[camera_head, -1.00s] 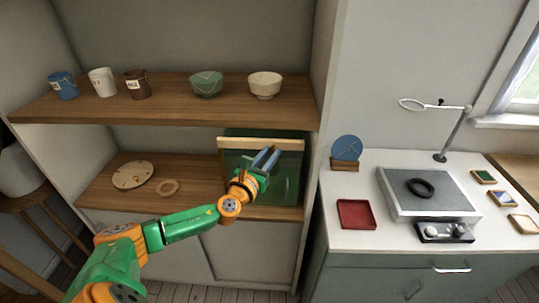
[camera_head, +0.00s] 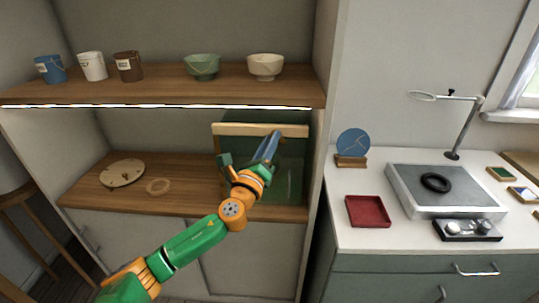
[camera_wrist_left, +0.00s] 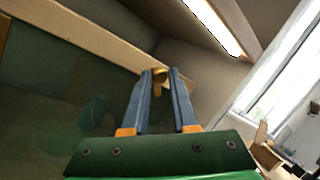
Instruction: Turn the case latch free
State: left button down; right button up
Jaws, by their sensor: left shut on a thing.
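The case (camera_head: 290,170) stands on the lower shelf at its right end. It has a dark green glassy front and a pale wooden top rail (camera_head: 250,129). In the left wrist view, the small brass latch (camera_wrist_left: 160,75) sits near the end of the rail (camera_wrist_left: 80,32). My left gripper (camera_head: 272,142) reaches up to the case's front near the rail. In the left wrist view its blue fingertips (camera_wrist_left: 160,73) are shut on the latch, which is partly hidden between them. My right gripper is not in view.
A lit strip (camera_head: 160,106) runs along the upper shelf's front edge, above the arm. Cups and bowls stand above. A counter (camera_head: 345,260) with a red tray (camera_head: 368,211) is at right.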

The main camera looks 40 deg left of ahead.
pick_arm(q)
jog(key=shift+w+d+f+n+g+y+b, duration=0.15)
jog(key=shift+n+y+b, duration=0.95)
jog(key=shift+n+b, duration=0.85)
jog(key=shift+s+r+n+g+y+b, duration=0.1)
jog(key=shift+n+y+b, duration=1.1)
jog(key=shift+n, duration=1.4)
jog(key=shift+w+d+f+n+g+y+b, duration=0.15)
jog(key=shift+n+y+b, duration=0.85)
jog(key=shift+n+b, duration=0.95)
jog(key=shift+r+n, duration=0.15)
jog(key=shift+n, duration=0.35)
jog(key=c, duration=0.7)
grip_release()
jog(key=v, duration=0.7)
jog(key=shift+b, duration=0.35)
